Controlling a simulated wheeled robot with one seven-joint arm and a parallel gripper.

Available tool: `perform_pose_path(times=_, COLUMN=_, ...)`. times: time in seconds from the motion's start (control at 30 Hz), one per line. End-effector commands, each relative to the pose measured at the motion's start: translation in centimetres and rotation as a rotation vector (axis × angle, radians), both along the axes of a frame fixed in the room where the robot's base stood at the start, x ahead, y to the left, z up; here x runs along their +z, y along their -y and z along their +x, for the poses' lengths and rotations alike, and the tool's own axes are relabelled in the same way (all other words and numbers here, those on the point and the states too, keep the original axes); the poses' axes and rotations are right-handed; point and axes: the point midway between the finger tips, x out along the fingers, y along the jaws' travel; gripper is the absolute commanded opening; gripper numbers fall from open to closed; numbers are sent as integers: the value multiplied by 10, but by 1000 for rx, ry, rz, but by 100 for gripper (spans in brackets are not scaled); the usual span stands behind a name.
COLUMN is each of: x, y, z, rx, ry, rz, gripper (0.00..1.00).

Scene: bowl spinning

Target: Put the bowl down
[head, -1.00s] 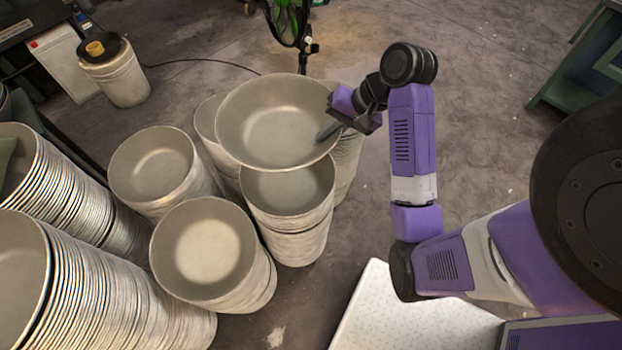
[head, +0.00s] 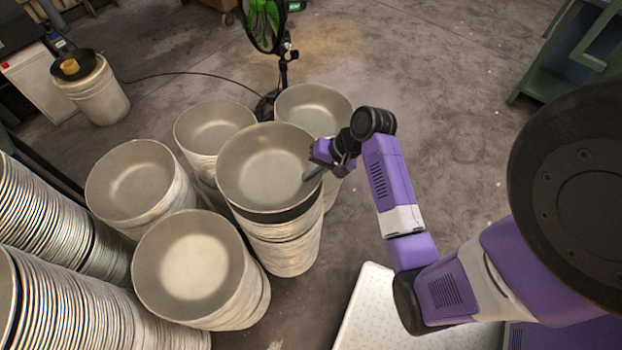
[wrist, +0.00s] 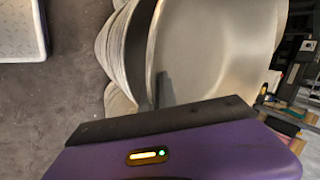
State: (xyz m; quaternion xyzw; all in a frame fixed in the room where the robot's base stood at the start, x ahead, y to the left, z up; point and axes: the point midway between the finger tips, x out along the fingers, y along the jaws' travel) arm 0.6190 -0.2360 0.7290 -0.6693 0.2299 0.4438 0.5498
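The bowl (head: 262,165) is a wide grey metal bowl in the middle of the head view, facing up. It is over a stack of like bowls (head: 285,250). A dark band shows between its rim and the stack's top rim; I cannot tell whether it touches the stack. My gripper (head: 316,172) is at the bowl's right rim, with one dark finger inside the bowl and the other hidden. It appears shut on the rim. In the wrist view, the bowl (wrist: 215,50) fills the middle, and stacked rims (wrist: 115,55) show to its left.
Other bowl stacks stand close around: front left (head: 190,270), left (head: 130,185), back left (head: 212,130) and back right (head: 312,108).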

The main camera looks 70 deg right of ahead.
Motion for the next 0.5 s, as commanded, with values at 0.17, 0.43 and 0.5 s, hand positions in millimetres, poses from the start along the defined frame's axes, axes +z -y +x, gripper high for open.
perform_pose_path(times=0.17, x=-24, y=0, z=0, rx=0, ry=0, rz=2, gripper=0)
perform_pose_path(times=0.43, x=-26, y=0, z=1, rx=-1, ry=2, rz=0, gripper=0)
perform_pose_path(times=0.5, x=-27, y=0, z=1, rx=0, ry=2, rz=1, gripper=0)
